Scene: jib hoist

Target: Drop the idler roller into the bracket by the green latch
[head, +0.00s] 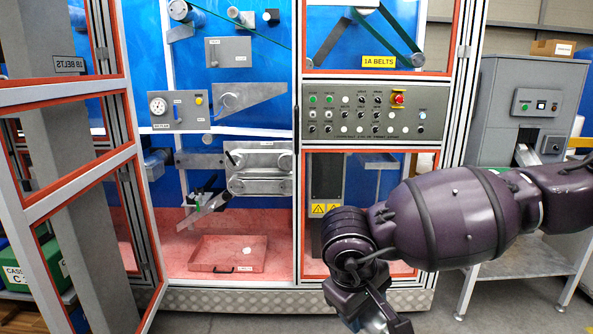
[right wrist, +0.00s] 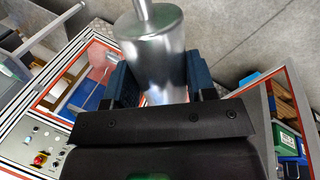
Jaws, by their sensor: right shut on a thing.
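The idler roller (right wrist: 150,48) is a shiny metal cylinder with a thin shaft end. My right gripper (right wrist: 158,84) is shut on it in the right wrist view. A small green latch (head: 197,191) shows inside the open left bay, left of the metal conveyor unit (head: 258,168). A slanted metal piece (head: 207,205) is beside it; I cannot tell the bracket's exact shape. My left gripper is not in view.
The framed door (head: 70,190) stands open at the left. A red tray (head: 228,254) lies on the bay floor. A grey cabinet (head: 520,105) is at the right.

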